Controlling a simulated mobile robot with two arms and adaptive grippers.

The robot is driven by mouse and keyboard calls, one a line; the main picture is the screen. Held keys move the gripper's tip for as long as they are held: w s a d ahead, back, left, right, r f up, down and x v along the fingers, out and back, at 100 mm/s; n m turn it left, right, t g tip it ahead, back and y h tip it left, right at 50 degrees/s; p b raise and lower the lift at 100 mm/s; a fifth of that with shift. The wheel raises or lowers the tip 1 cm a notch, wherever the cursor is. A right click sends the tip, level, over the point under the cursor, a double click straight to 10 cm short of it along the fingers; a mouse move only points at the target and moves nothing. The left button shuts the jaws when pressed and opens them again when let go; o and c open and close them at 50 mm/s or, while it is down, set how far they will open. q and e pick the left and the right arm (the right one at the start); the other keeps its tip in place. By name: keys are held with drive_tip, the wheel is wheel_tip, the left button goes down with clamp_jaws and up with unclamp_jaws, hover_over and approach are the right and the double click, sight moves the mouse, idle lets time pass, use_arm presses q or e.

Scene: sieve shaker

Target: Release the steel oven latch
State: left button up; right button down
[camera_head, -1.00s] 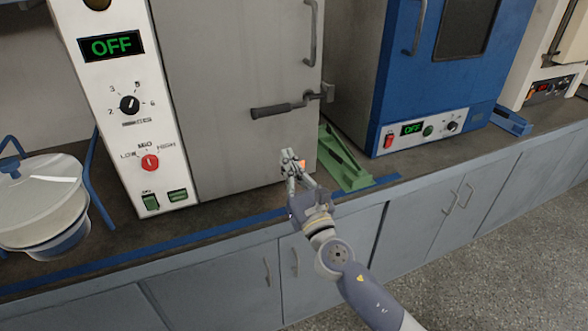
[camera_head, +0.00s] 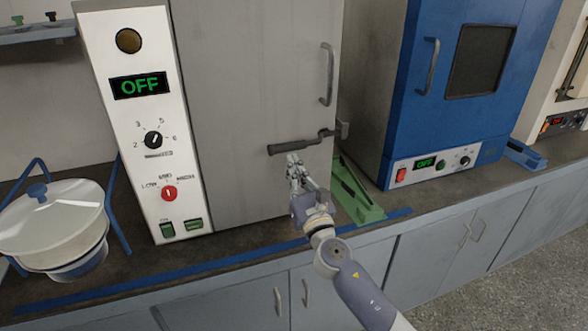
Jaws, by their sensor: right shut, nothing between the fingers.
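The steel oven (camera_head: 255,80) stands at the centre with its grey door shut. Its latch (camera_head: 300,146) is a dark handle lying nearly level, low on the door, with its right end at the catch (camera_head: 343,130) on the door's right edge. The oven's display (camera_head: 139,84) reads OFF. My left gripper is out of view.
A green stand (camera_head: 358,196) sits on the bench right of my gripper. A blue oven (camera_head: 456,80) stands farther right, also reading OFF. A lidded vessel (camera_head: 55,220) in a blue frame is at left. Cupboards (camera_head: 440,250) run below the bench.

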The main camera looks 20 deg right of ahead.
drive_tip(key=shift+r, duration=0.1)
drive_tip(key=shift+a+r+m+p, duration=0.1)
drive_tip(key=shift+r+m+p, duration=0.25)
drive_tip(key=shift+m, duration=0.15)
drive_tip(key=shift+a+r+m+h, duration=0.1)
drive_tip(key=shift+r+m+h, duration=0.15)
drive_tip(key=shift+m+h, duration=0.15)
drive_tip(key=shift+a+r+m+h+p, duration=0.15)
drive_tip(key=shift+r+m+h+p, duration=0.45)
drive_tip(key=shift+r+m+p, duration=0.55)
wheel_tip(320, 180, up, 8)
drive_tip(key=m+g+h+p, duration=0.2)
drive_tip(key=m+h+p, duration=0.1)
drive_tip(key=m+p, duration=0.7)
hover_over(289, 150)
drive_tip(key=s+d+b, duration=0.1)
drive_tip(key=s+d, duration=0.1)
drive_tip(key=shift+w+d+r+m+g+h, duration=0.15)
drive_tip(key=shift+d+m+g+h, duration=0.15)
drive_tip(key=shift+m, duration=0.65)
